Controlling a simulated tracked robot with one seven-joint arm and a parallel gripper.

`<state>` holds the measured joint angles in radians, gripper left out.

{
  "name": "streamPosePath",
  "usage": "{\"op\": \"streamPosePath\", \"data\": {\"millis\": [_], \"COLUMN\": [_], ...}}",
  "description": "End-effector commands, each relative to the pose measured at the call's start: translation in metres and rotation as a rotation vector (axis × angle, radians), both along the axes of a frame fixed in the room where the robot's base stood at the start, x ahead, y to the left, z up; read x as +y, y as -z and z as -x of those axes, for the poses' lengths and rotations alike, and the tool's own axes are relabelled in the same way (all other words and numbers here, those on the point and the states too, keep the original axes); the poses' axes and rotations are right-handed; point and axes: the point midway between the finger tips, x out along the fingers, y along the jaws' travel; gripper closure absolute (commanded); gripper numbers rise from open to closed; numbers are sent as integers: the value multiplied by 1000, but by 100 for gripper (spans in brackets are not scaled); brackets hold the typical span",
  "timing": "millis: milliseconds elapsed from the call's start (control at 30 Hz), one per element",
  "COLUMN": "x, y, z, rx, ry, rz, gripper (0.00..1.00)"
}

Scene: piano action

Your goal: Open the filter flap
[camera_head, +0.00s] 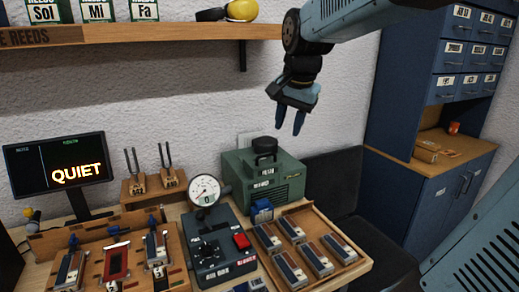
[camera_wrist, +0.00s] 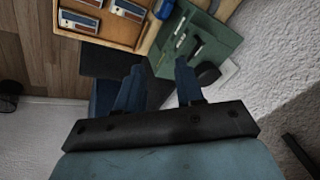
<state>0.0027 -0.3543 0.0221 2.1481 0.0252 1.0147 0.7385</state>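A green box (camera_head: 265,180) stands on the bench at the middle of the head view. It has small white labels, a slatted front and a round black part (camera_head: 264,147) on its lid. The labels are too small to read, so I cannot tell for sure which part is the filter flap. The green box also shows in the wrist view (camera_wrist: 222,42), beyond the fingertips. My gripper (camera_head: 290,124) hangs in the air above and a little right of the box, apart from it. Its two blue fingers also show in the wrist view (camera_wrist: 159,68), spread with nothing between them.
A dark blue box (camera_head: 212,250) with a round gauge (camera_head: 204,190) stands left of the green box. A wooden tray (camera_head: 345,262) holds several reed blocks in front. A shelf (camera_head: 150,33) runs along the wall. A blue cabinet (camera_head: 400,190) stands at right.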

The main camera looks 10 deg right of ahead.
Motion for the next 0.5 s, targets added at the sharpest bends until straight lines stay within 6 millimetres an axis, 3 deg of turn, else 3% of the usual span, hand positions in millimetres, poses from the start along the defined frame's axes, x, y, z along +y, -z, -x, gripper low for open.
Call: {"op": "streamPosePath", "data": {"millis": [300,500], "x": [0,0], "y": [0,5], "z": [-89,-127], "rx": [97,137], "ry": [369,542], "rz": [-121,-166], "gripper": [63,63]}}
